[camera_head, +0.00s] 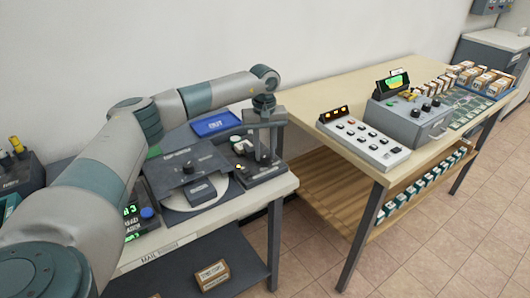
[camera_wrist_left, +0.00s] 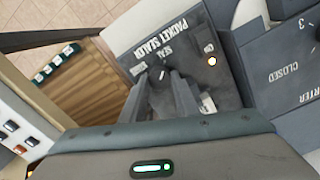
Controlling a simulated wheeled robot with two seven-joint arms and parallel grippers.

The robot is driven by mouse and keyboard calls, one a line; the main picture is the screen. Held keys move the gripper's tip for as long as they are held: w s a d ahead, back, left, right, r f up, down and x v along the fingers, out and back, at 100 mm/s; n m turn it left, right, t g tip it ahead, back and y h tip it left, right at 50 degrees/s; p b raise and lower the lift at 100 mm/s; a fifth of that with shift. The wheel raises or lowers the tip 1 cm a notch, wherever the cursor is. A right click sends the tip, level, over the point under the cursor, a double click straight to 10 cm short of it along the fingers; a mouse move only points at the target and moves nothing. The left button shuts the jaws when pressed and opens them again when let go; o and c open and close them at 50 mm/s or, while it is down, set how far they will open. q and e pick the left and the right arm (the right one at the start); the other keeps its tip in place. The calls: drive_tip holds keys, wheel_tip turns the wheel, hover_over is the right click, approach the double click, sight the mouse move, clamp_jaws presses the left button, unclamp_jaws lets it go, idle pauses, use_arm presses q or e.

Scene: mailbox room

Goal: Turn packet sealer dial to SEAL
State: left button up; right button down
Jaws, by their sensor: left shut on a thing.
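The packet sealer (camera_head: 268,174) is a dark grey unit at the right end of the left bench. The wrist view shows its panel (camera_wrist_left: 208,82) with the words PACKET SEALER and SEAL, and a bright lamp (camera_wrist_left: 212,61) beside ON. My left gripper (camera_head: 263,158) points down over the panel. Its two fingers (camera_wrist_left: 163,92) are shut around the small dark dial (camera_wrist_left: 158,75), close to the SEAL word. The fingers mostly hide the dial, so I cannot tell which mark it points to. My right gripper is not in view.
A sorter plate (camera_head: 182,166) lies left of the sealer, with a blue tray (camera_head: 213,124) behind. A second table (camera_head: 300,104) to the right carries a white button panel (camera_head: 362,139) and a grey control box (camera_head: 402,121). A floor gap separates the benches.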

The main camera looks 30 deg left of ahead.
use_arm(q)
drive_tip(key=shift+r, duration=0.1)
drive_tip(key=o, duration=1.1)
drive_tip(key=shift+c, duration=0.2)
